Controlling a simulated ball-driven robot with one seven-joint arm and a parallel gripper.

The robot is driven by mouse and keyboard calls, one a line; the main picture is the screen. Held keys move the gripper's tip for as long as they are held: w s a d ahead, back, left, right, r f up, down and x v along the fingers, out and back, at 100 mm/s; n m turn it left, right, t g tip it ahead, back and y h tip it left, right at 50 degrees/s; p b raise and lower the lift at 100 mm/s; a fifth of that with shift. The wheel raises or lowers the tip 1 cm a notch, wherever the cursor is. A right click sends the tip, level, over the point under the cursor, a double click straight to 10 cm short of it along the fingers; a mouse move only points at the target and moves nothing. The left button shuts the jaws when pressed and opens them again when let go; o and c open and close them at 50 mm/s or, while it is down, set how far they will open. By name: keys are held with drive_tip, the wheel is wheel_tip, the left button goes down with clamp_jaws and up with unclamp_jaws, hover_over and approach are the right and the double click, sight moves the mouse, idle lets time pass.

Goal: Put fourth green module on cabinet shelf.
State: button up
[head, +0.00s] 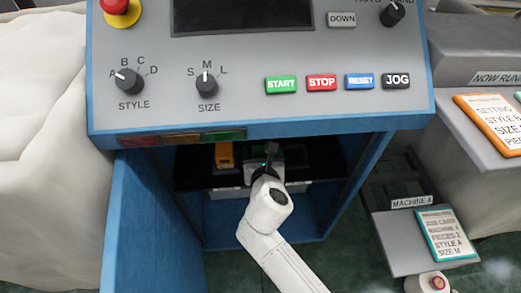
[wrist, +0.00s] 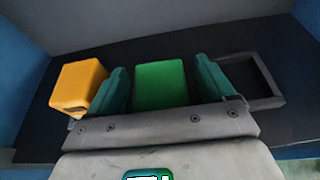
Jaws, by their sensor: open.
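The green module (wrist: 160,84) is a block on the dark cabinet shelf (wrist: 225,45). In the wrist view it stands between the two teal fingers of my gripper (wrist: 161,68). The fingers are apart, with narrow gaps showing between them and the module's sides. In the head view my gripper (head: 267,163) reaches inside the open cabinet at shelf height, and my wrist hides most of what lies under it. The lower front of the module is hidden by my gripper's body in the wrist view.
An orange module (wrist: 78,86) stands close to the left finger; it also shows in the head view (head: 225,156). An empty dark square frame (wrist: 282,101) lies right of the right finger. The blue cabinet door (head: 150,225) stands open at left, below the control panel (head: 260,100).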

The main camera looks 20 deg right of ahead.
drive_tip(key=p+v, duration=0.2)
drive_tip(key=v, duration=0.9)
drive_tip(key=shift+w, duration=0.1)
drive_tip(key=s+d+f+m+g, duration=0.6)
drive_tip(key=s+d+m, duration=0.5)
drive_tip(key=m, duration=0.5)
drive_tip(key=s+f+m+g+y, duration=0.3)
drive_tip(key=s+m+g, duration=0.3)
drive_tip(key=s+m, duration=0.8)
drive_tip(key=m+y, duration=0.1)
drive_tip(key=m, duration=0.1)
drive_tip(key=shift+d+f+m, duration=0.2)
drive_tip(key=shift+d+m, duration=0.15)
drive_tip(key=shift+m, duration=0.05)
